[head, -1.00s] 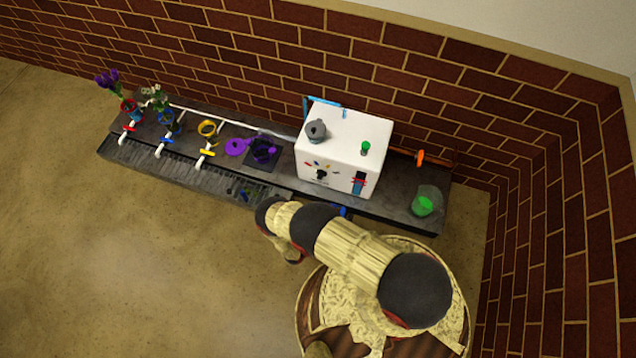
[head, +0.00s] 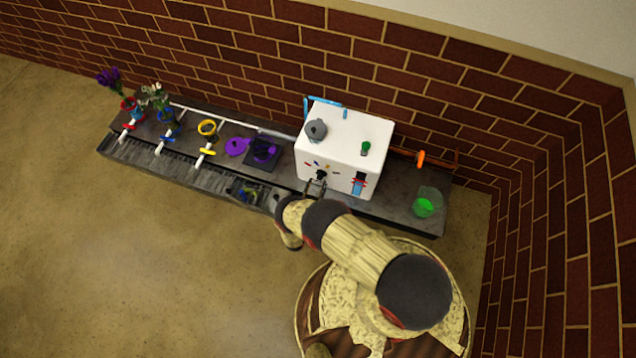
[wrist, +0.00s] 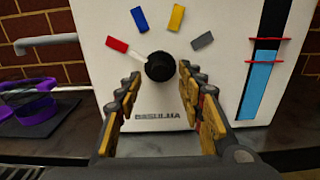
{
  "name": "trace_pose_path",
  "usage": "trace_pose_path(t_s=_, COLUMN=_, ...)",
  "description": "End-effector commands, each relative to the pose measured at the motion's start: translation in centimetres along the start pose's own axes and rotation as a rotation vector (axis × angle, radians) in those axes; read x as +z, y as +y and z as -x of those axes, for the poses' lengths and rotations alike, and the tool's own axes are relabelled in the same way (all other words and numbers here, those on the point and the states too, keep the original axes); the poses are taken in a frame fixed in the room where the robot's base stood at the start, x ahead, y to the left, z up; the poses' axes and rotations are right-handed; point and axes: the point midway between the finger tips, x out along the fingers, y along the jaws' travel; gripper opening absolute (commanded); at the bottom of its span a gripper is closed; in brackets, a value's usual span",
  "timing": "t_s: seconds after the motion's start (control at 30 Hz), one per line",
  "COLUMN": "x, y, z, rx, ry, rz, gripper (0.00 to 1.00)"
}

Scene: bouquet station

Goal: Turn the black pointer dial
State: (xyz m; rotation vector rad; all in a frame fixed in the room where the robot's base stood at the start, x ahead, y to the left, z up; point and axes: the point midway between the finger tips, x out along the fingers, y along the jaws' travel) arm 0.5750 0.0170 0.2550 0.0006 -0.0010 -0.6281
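The black pointer dial (wrist: 159,67) is on the front of a white box (wrist: 95,45); it also shows small in the head view (head: 321,174). Its pale pointer (wrist: 123,51) points up-left, toward the red mark (wrist: 117,45). A blue mark (wrist: 140,19), a yellow mark (wrist: 175,18) and a grey mark (wrist: 202,41) arc above it. My gripper (wrist: 159,80) is open, its two fingers reaching toward the box on the left and right of the dial. I cannot tell whether either finger touches the dial.
A gauge (wrist: 265,60) with blue fill and red brackets is right of the dial. A purple vessel (wrist: 30,105) stands left of the box. In the head view, a grey lidded pot (head: 316,130) and a green knob (head: 365,147) top the box, and a green cup (head: 424,205) stands right.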

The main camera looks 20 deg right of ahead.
Motion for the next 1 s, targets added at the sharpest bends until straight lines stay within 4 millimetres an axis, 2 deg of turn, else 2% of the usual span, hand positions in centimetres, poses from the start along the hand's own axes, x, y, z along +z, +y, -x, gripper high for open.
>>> trace_pose_path(t_s=0.2, x=-0.1, y=-0.1, z=-2.0, rx=-0.001, ry=0.001, rz=0.001, gripper=0.39)
trace_pose_path(t_s=0.53, x=0.0, y=0.0, z=-2.3, rx=0.000, ry=0.001, rz=0.001, gripper=0.38)
trace_pose_path(t_s=1.0, x=0.0, y=0.0, z=-2.2, rx=0.000, ry=0.001, rz=0.001, gripper=0.11)
